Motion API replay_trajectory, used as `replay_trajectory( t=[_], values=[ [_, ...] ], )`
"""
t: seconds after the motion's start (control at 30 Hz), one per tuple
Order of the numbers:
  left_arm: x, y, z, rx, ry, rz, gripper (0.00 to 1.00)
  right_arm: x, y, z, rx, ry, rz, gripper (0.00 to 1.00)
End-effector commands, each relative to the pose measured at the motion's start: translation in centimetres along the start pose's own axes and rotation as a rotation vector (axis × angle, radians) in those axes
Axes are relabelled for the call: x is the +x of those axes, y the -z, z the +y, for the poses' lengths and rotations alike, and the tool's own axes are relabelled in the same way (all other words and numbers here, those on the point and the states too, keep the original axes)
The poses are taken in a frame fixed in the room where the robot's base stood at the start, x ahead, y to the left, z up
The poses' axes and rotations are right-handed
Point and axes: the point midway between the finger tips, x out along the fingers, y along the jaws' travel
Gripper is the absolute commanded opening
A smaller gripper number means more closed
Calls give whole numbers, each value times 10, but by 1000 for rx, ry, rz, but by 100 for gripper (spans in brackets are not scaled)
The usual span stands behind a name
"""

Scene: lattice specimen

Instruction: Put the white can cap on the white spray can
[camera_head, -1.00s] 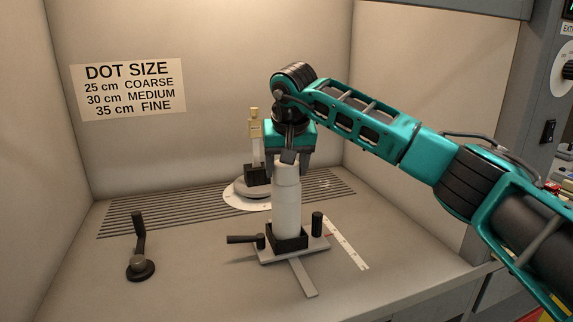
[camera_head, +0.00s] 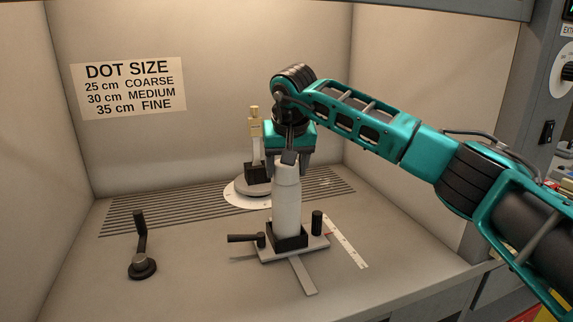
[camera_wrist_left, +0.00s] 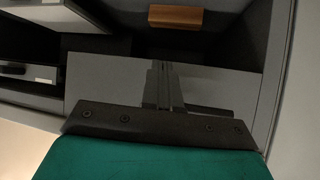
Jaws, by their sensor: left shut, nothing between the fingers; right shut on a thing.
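The white spray can (camera_head: 286,212) stands upright in a black square holder (camera_head: 290,238) on a small grey base. The white can cap (camera_head: 288,173) is at the top of the can, in line with it; I cannot tell whether it is fully seated. My right gripper (camera_head: 289,163) reaches down from above and is shut on the cap, its fingers partly covering it. In the left wrist view my left gripper (camera_wrist_left: 164,85) is shut and empty, away from the can.
Behind the can, a gold-topped piece (camera_head: 254,128) stands on a round turntable (camera_head: 246,190). A black crank handle (camera_head: 142,262) is at the left. A sign (camera_head: 130,88) hangs on the back wall. The booth floor at left is mostly clear.

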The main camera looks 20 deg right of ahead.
Motion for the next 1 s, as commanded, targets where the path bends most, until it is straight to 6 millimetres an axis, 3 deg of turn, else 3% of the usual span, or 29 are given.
replay_trajectory(
  t=[0.03, 0.33, 0.5, 0.6, 1.0],
  values=[
    [0, -1, 0, 0, 0, -1, 0, 7, -6, 0, -3, -6, -18, 63],
    [-1, -2, 1, -1, -1, -4, 0, 4, -3, 0, -1, -4, -11, 92],
    [-1, -2, 1, -1, -1, -4, 0, 3, -2, 0, -1, -2, -7, 92],
    [-1, -2, 1, -1, -1, -4, 0, 2, -2, 0, -1, -2, -6, 100],
    [-3, 1, 0, -1, -1, -4, 0, -4, 0, 0, -1, -1, -4, 100]
  ],
)
